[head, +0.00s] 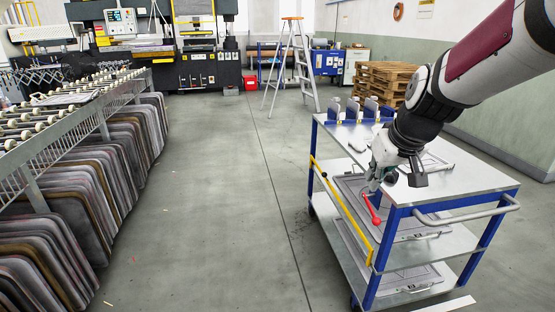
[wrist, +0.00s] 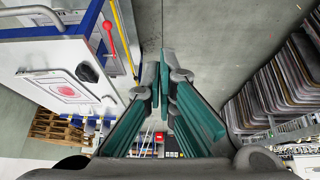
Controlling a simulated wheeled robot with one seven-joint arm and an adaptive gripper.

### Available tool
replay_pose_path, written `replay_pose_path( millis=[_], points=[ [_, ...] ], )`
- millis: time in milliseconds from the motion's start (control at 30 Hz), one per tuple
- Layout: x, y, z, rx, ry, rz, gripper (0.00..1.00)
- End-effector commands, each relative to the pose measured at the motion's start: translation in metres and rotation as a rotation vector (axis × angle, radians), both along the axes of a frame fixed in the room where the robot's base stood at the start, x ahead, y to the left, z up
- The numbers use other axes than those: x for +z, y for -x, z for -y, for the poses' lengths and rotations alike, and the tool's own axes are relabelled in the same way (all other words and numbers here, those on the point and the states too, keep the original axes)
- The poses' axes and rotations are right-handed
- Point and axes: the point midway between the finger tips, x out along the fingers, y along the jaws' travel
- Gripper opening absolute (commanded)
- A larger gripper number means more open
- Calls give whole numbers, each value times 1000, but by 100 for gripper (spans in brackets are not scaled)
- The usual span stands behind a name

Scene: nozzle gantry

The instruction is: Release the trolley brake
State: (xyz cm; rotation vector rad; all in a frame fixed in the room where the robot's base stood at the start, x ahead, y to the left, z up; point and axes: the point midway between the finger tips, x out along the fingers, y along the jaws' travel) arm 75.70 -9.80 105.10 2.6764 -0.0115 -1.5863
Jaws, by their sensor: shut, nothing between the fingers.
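The trolley (head: 503,188) has a blue frame and pale shelves and stands at the right in the head view. A red lever with a ball end (head: 375,217) shows at its aisle side, near a yellow bar (head: 343,207). In the wrist view the red lever (wrist: 108,32) is left of my fingers, with a visible gap, beside the yellow bar (wrist: 125,35). My gripper (head: 375,185) is over the trolley's near-left edge, just above the lever in the picture. Its green-padded fingers (wrist: 163,72) are shut and empty. My gripper hides part of the trolley top.
A roller rack (head: 75,125) with hanging dark panels lines the left. Grey floor (head: 215,190) lies clear between it and the trolley. A stepladder (head: 292,65) and wooden pallets (head: 380,82) stand behind. A curved push handle (head: 468,217) juts from the trolley's near end.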

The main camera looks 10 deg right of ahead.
Motion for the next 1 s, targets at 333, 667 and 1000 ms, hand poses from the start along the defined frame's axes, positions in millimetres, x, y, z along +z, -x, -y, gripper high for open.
replay_pose_path(
  millis=[333, 667, 1000],
  points=[
    [-149, -111, 114, -56, 98, 14, 0],
    [-189, -130, 149, -68, 140, 15, 0],
    [-191, -131, 148, -68, 139, 14, 0]
  ],
)
